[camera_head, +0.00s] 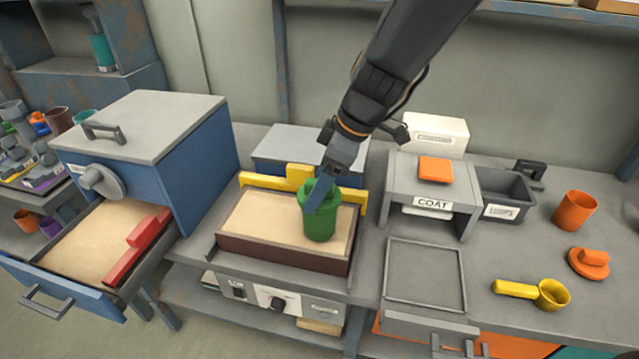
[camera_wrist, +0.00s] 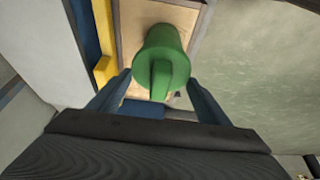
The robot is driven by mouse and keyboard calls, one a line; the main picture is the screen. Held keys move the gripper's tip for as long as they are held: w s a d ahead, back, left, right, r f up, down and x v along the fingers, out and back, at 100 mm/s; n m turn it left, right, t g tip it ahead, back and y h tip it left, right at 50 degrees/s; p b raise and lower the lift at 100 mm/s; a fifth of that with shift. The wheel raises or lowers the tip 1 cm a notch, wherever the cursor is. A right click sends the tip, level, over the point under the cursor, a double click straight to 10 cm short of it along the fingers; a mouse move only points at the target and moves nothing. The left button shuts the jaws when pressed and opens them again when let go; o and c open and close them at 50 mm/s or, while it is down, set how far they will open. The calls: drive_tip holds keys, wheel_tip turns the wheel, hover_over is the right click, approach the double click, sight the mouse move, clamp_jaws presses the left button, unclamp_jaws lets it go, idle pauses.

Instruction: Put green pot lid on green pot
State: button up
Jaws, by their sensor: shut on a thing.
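The green pot (camera_head: 319,226) stands upright in the sand of the shallow tray (camera_head: 283,252) in the middle of the bench. The green lid (camera_wrist: 178,66), with a bar-shaped handle, is at the top of the pot and fills the space between my fingers in the wrist view. My gripper (camera_head: 318,192) comes down from above and is shut on the lid. I cannot tell whether the lid is fully seated or slightly above the rim, as my blue fingers hide part of it.
A yellow bar (camera_head: 262,181) runs along the tray's back. A blue cabinet (camera_head: 190,150) with an open sand drawer (camera_head: 75,245) stands left. Right are a grey COAT stand (camera_head: 432,190), an orange pot (camera_head: 574,211), an orange lid (camera_head: 589,263) and a yellow ladle (camera_head: 550,294).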

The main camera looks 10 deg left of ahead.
drive_tip(key=shift+f+b, duration=0.45)
drive_tip(key=o, duration=0.8)
drive_tip(key=shift+c, duration=0.2)
drive_tip(key=shift+r, duration=0.15)
drive_tip(key=p+v, duration=0.5)
drive_tip(key=v, duration=0.6)
drive_tip(key=s+d+f+m+h, duration=0.1)
drive_tip(key=s+d+f+m, duration=0.1)
drive_tip(key=d+m, duration=0.3)
drive_tip(key=s+d+f+m+h, duration=0.2)
drive_tip(key=d+m, duration=0.4)
drive_tip(key=d, duration=0.5)
drive_tip(key=s+d+f+m+h, duration=0.1)
drive_tip(key=s+d+f+m, duration=0.3)
drive_tip(key=d+m, duration=0.2)
drive_tip(key=shift+s+d+t, duration=0.4)
drive_tip(key=shift+d, duration=0.7)
